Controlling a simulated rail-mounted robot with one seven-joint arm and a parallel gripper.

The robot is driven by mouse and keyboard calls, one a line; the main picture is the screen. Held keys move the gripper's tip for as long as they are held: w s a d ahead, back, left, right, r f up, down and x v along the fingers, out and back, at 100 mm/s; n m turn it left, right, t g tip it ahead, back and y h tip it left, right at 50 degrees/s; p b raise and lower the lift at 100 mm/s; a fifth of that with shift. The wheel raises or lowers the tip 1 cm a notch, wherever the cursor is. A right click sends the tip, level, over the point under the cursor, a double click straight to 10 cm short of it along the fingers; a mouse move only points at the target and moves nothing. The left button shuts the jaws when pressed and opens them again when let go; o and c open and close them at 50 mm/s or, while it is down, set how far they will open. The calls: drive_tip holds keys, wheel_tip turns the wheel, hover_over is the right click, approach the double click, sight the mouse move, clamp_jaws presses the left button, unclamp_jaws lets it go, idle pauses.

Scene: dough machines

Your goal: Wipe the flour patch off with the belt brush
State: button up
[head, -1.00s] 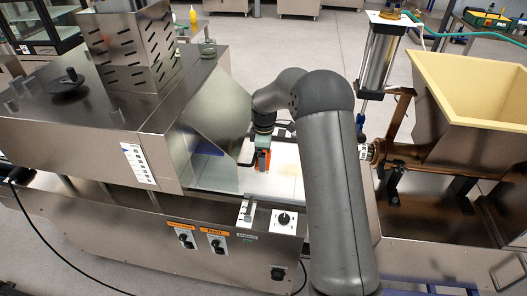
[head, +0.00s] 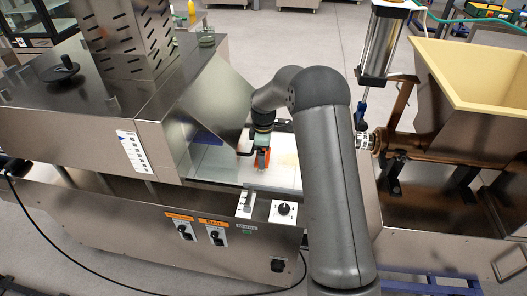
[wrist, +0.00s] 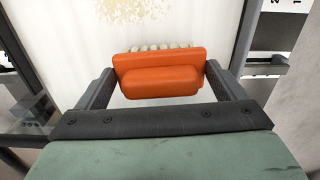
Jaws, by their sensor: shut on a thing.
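My gripper (wrist: 161,82) is shut on the orange belt brush (wrist: 158,76), one finger at each end of its body. Pale bristles show along the brush's far edge in the wrist view. The flour patch (wrist: 140,10) is a speckled cream area on the white belt (wrist: 85,50), ahead of the brush and cut by the top edge of the view. The brush is apart from the patch there. In the head view the brush (head: 262,160) is over the belt (head: 215,168), left of my arm. I cannot tell whether the bristles touch the belt.
A steel hood (head: 215,105) stands left of the gripper. A control panel with knobs (head: 284,209) is along the front edge. A hopper (head: 470,90) and a pneumatic cylinder (head: 382,40) stand to the right. Belt side rails (wrist: 245,35) flank the belt.

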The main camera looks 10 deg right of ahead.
drive_tip(key=shift+f, duration=0.1)
drive_tip(key=shift+d, duration=0.1)
drive_tip(key=shift+s+d, duration=0.3)
drive_tip(key=shift+d, duration=0.35)
drive_tip(key=shift+s+d, duration=0.25)
drive_tip(key=shift+d, duration=0.4)
drive_tip(key=shift+s+d+b, duration=0.2)
drive_tip(key=shift+s+d, duration=0.1)
drive_tip(key=shift+d, duration=0.4)
drive_tip(key=shift+s+d+b, duration=0.2)
drive_tip(key=shift+s+d, duration=0.05)
drive_tip(key=shift+d, duration=0.45)
drive_tip(key=shift+w+a+f+b, duration=0.1)
drive_tip(key=shift+w+a, duration=0.2)
drive_tip(key=shift+a, duration=0.6)
drive_tip(key=shift+w+a+f+b, duration=0.15)
drive_tip(key=shift+w+a, duration=0.2)
drive_tip(key=shift+a, duration=0.6)
drive_tip(key=shift+w+a+f+b, duration=0.1)
drive_tip(key=shift+w+a, duration=0.2)
drive_tip(key=shift+a, duration=0.6)
